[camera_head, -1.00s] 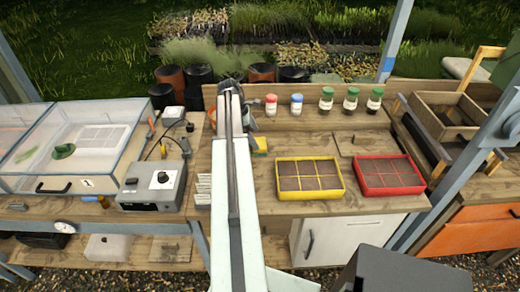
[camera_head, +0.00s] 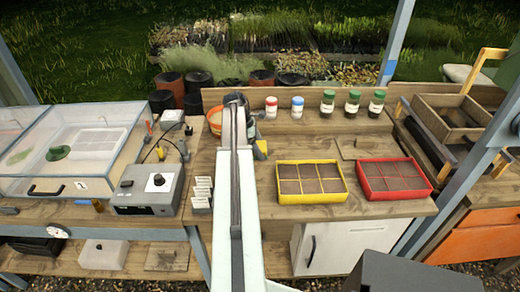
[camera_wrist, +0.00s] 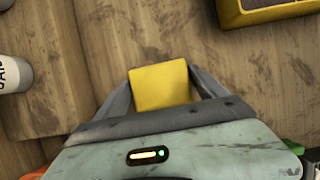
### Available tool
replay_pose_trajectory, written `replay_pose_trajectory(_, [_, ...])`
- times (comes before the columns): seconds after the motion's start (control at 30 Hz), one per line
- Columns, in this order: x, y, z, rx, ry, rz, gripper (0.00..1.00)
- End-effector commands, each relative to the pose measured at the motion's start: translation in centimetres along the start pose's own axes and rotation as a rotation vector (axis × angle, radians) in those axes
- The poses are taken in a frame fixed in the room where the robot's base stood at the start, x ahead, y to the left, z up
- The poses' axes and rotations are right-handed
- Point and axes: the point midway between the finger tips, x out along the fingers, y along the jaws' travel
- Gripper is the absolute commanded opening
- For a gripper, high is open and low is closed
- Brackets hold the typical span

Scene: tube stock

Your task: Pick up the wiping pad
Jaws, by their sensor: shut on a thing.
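The wiping pad is a yellow block (camera_wrist: 160,88) between the two grey fingers of my gripper (camera_wrist: 162,78) in the wrist view. My gripper is shut on it, with a finger along each side. In the head view only a small yellow part of the pad (camera_head: 262,147) shows, just right of my pale arm. My arm hides most of the gripper there. Wooden bench boards lie beneath the pad. I cannot tell whether the pad touches them.
A yellow-rimmed tray (camera_head: 311,199) and a red-rimmed tray (camera_head: 428,194) stand right of my arm. Capped bottles (camera_head: 328,101) line the back. A grey control box (camera_head: 147,208) and white labels (camera_head: 201,205) are at left. Bench between pad and yellow tray is clear.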

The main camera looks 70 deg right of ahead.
Motion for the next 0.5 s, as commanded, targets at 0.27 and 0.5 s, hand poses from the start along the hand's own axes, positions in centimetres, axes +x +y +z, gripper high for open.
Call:
replay_pose_trajectory(0.27, [-1.9,0.0,0.8,0.001,0.0,0.0,0.41])
replay_pose_trajectory(0.5, [-3.9,-1.8,0.6,-0.001,0.0,0.0,0.41])
